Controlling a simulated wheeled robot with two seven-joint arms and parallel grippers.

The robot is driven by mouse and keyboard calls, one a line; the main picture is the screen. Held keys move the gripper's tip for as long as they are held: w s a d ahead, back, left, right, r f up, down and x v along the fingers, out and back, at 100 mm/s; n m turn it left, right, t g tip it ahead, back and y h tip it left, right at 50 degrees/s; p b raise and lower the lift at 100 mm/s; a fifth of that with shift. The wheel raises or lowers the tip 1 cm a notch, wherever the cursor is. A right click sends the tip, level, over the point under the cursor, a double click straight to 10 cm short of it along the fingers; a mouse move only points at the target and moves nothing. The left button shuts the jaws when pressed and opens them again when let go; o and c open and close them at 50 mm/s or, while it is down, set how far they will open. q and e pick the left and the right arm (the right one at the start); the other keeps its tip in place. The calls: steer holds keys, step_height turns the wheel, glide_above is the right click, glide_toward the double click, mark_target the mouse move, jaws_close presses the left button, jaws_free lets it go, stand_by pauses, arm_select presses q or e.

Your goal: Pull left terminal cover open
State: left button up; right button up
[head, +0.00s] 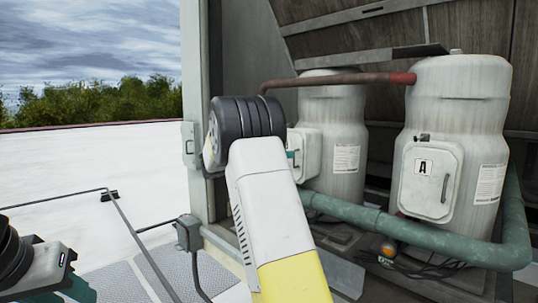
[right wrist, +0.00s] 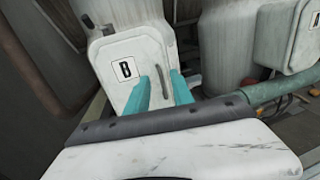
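The left terminal cover (right wrist: 125,62) is a white panel marked B with a grey vertical handle (right wrist: 163,81). It is on the left tank and looks closed. In the head view the cover (head: 309,150) is partly hidden behind my right arm. My right gripper (right wrist: 159,76) has its two teal fingers apart, pointing at the cover, one on each side of the handle in the picture. Whether they touch it I cannot tell. In the head view only a bit of teal shows beside the cover. Part of my left arm shows at the lower left; its fingers are not visible.
The right tank (head: 458,90) has a closed cover (head: 429,178) marked A. A green pipe (head: 420,232) runs low in front of both tanks, and a rusty red pipe (head: 340,80) joins them above. A metal door post (head: 194,110) stands left of my right arm.

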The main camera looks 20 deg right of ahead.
steer(key=shift+w+d, duration=0.15)
steer(key=shift+d, duration=0.65)
steer(key=shift+w+d, duration=0.15)
steer(key=shift+d, duration=0.65)
steer(key=shift+c, duration=0.5)
jaws_close()
steer(key=shift+s+d+f, duration=0.1)
